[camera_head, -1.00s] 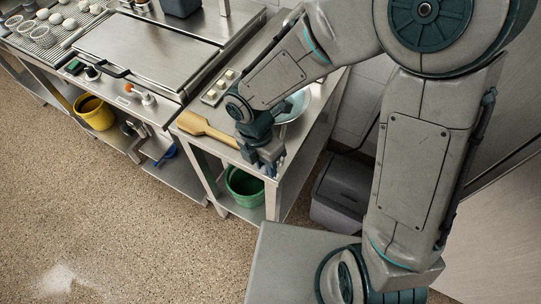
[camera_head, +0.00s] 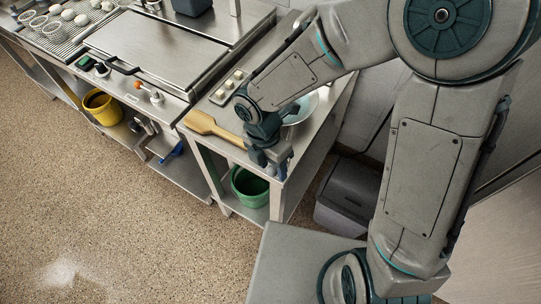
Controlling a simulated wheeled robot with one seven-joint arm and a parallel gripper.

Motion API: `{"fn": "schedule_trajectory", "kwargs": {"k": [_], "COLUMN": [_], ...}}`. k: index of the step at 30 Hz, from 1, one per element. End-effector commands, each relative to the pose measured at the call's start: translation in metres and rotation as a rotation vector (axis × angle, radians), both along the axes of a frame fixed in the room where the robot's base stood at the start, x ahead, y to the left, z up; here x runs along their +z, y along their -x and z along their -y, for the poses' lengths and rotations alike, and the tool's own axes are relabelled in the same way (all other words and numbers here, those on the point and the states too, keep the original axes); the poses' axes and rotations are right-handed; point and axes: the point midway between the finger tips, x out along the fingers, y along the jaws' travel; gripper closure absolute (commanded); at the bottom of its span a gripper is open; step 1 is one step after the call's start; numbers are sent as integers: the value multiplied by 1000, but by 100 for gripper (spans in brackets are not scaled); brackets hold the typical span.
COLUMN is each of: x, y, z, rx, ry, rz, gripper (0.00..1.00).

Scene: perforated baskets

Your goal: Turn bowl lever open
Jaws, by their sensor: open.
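A pale round bowl (camera_head: 302,108) sits on the right-hand steel table, mostly hidden behind my arm. I cannot make out a lever on it. My gripper (camera_head: 271,170) points down at the front edge of that table, in front of the bowl and to the right of a wooden paddle (camera_head: 213,128). Its fingers are apart and I see nothing between them. On the left-hand steel unit, a small orange-tipped lever (camera_head: 156,95) stands at the front edge; I cannot tell whether it belongs to the bowl. It is well to the left of my gripper.
A green bucket (camera_head: 249,187) stands on the shelf below my gripper. A yellow bucket (camera_head: 103,107) sits under the left unit, whose front has a black handle (camera_head: 125,69). A grey bin (camera_head: 347,195) stands right of the table. The floor (camera_head: 120,215) in front is clear.

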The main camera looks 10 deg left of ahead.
Motion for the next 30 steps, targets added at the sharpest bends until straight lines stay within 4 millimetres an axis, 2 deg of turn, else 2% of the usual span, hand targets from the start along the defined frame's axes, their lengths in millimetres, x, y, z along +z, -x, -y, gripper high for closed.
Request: {"fn": "schedule_trajectory", "kwargs": {"k": [5, 12, 18, 24, 30], "x": [24, 78, 114, 132, 134], "y": [-3, -8, -11, -12, -12], "z": [-5, -14, -20, -23, -24], "rx": [-1, 0, -1, 2, 2], "ry": [-4, -3, -3, -1, -1], "rz": [6, 7, 4, 1, 0], "gripper": [52, 52, 52, 52, 52]}}
